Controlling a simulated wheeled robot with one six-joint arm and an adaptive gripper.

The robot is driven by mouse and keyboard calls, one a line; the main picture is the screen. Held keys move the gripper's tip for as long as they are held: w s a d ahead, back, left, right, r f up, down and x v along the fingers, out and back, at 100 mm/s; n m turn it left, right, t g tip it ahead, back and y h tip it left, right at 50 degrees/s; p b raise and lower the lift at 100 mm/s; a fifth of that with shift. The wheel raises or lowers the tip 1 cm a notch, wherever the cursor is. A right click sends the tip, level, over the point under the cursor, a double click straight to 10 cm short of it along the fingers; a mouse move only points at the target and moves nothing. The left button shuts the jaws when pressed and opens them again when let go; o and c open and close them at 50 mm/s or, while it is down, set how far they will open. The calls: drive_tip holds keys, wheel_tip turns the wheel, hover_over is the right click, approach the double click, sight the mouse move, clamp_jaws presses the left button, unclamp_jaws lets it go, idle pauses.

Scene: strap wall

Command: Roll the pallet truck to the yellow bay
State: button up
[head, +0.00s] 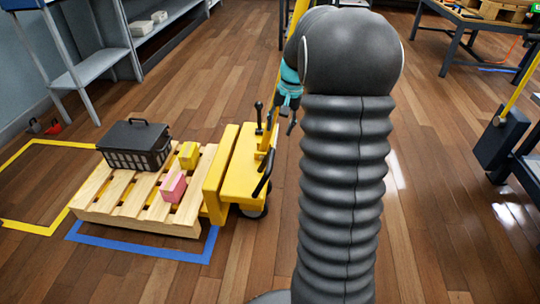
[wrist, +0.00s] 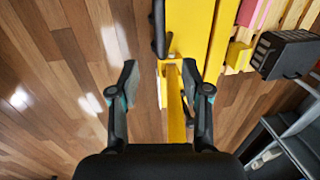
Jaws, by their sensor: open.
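The yellow pallet truck (head: 243,170) stands upright on the floor at the centre left, carrying a slatted wooden pallet (head: 110,200). A black crate (head: 135,160), a yellow block (head: 189,155) and a pink block (head: 173,187) sit on the pallet. The yellow-taped bay (head: 22,225) is on the left, beside the pallet. My gripper (head: 290,100) is close to the truck's upright yellow handle (head: 297,22), partly hidden by my arm. In the wrist view my gripper (wrist: 159,72) is open, with the handle (wrist: 176,105) appearing between the fingers, nearer the right one; contact cannot be told.
Blue tape (head: 140,252) marks the floor around the pallet's near side. Grey shelving (head: 95,68) stands along the left wall, with small red and dark items (head: 52,128) near its foot. A workbench (head: 470,25) is at the back right. Wooden floor in front is clear.

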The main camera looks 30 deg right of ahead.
sight(271, 157)
drive_tip(key=f, duration=0.4)
drive_tip(key=w+a+f, duration=0.1)
drive_tip(key=f, duration=0.3)
drive_tip(key=a+f, duration=0.1)
drive_tip(key=f, duration=0.3)
drive_tip(key=shift+w+f+b, duration=0.15)
drive_tip(key=shift+f+b, duration=0.1)
drive_tip(key=shift+b, duration=0.15)
drive_tip(key=shift+c, duration=0.3)
clamp_jaws()
